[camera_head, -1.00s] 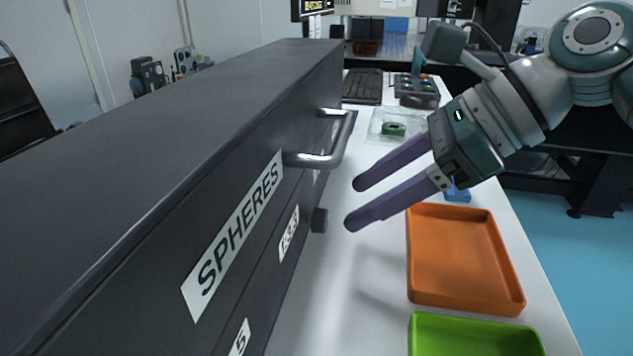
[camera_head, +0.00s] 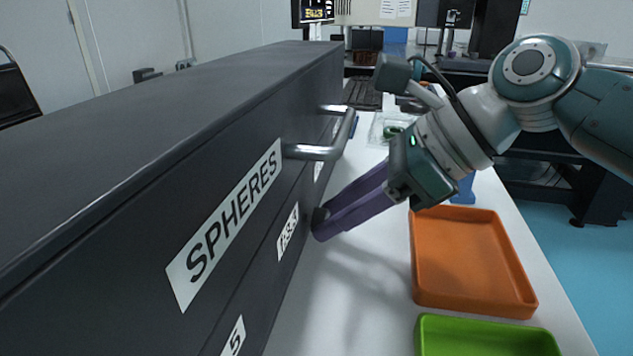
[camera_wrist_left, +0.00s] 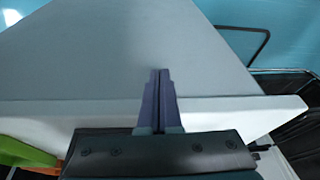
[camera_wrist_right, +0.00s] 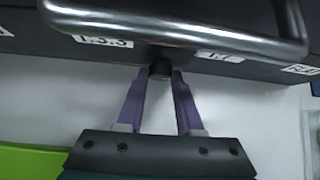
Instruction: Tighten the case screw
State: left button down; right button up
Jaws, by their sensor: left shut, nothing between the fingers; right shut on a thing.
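The dark grey case (camera_head: 225,130) fills the left of the head view, with labels reading SPHERES and 1:3.3. A black screw knob (camera_wrist_right: 160,69) stands out from its front face, below the metal handle (camera_head: 318,151). My right gripper (camera_wrist_right: 160,75) is shut on this knob, one purple finger on each side of it. In the head view the right gripper (camera_head: 321,226) reaches the case face from the right, and its fingers mostly hide the knob. My left gripper (camera_wrist_left: 160,75) shows only in the left wrist view, shut and empty, over a plain light surface.
An orange tray (camera_head: 470,297) and a green tray (camera_head: 485,335) lie on the white table to the right of the case. A clear dish with a green part (camera_head: 393,130) lies farther back. The table strip between case and trays is clear.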

grip_shut()
jog(key=t+p, duration=0.1)
jog(key=p, duration=0.3)
jog(key=n+p, duration=0.1)
jog(key=p, duration=0.4)
jog(key=shift+s+a+r+t+h, duration=0.1)
jog(key=shift+s+r+t+h, duration=0.2)
jog(key=shift+t, duration=0.1)
jog(key=shift+f+p, duration=0.1)
jog(key=shift+p, duration=0.3)
jog(key=shift+s+f+n+t+p, duration=0.15)
jog(key=shift+n+t+p, duration=0.25)
jog(key=shift+t, duration=0.4)
jog(key=shift+f+n+t+h, duration=0.3)
jog(key=shift+n+t, duration=0.2)
jog(key=shift+t, duration=0.4)
jog(key=shift+r, duration=0.1)
